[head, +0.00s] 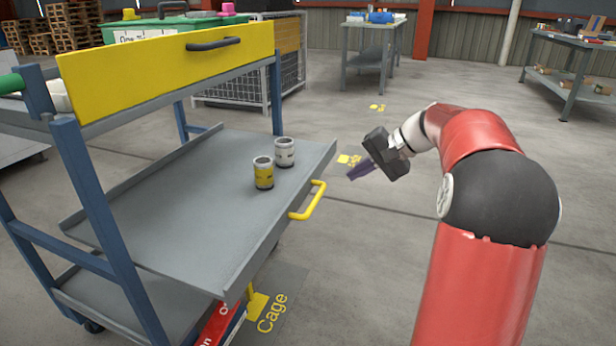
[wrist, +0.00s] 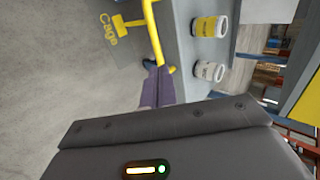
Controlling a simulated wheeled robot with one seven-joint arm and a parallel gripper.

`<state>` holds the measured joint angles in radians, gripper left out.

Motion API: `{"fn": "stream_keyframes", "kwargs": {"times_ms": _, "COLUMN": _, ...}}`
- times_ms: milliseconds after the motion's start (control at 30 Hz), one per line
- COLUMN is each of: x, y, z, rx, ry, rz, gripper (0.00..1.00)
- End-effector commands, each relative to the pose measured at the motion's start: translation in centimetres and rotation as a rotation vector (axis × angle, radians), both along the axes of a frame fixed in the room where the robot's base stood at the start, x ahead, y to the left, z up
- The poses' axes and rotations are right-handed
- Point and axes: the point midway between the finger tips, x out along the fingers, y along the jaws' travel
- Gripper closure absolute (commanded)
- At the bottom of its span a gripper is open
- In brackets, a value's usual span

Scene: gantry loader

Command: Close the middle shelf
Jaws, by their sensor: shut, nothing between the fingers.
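The grey middle shelf (head: 180,205) is pulled out of the blue-framed cart, its front edge sticking out toward my arm. A yellow handle (head: 310,203) is on that front edge; it also shows in the wrist view (wrist: 153,32). A yellow-and-white can (head: 263,174) and a white-and-grey can (head: 285,153) stand upright on the shelf near the handle. My gripper (head: 358,172) is shut and empty, to the right of the handle, with a small gap in the head view. In the wrist view its purple fingers (wrist: 156,86) overlap the handle's near end; contact cannot be told.
The cart's top has a yellow front panel (head: 150,72) with a dark handle. A lower shelf (head: 150,305) sits below. A floor mark reading "Cage" (head: 272,312) lies by the cart. Workbenches (head: 372,45) stand far back. Open floor surrounds my arm.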

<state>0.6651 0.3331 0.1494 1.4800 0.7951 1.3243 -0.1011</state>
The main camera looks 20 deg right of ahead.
Motion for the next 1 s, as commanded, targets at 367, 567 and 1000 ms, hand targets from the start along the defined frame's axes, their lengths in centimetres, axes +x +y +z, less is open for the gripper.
{"fn": "stream_keyframes", "kwargs": {"times_ms": 367, "x": 2.5, "y": 3.3, "z": -4.0, "rx": 0.008, "ry": 0.000, "rz": 0.002, "gripper": 1.00}}
{"fn": "stream_keyframes", "kwargs": {"times_ms": 567, "x": 4.3, "y": 5.7, "z": -6.9, "rx": 0.007, "ry": 0.000, "rz": 0.002, "gripper": 1.00}}
{"fn": "stream_keyframes", "kwargs": {"times_ms": 1000, "x": 6.7, "y": 9.0, "z": -6.8, "rx": 0.004, "ry": -0.001, "rz": -0.001, "gripper": 1.00}}
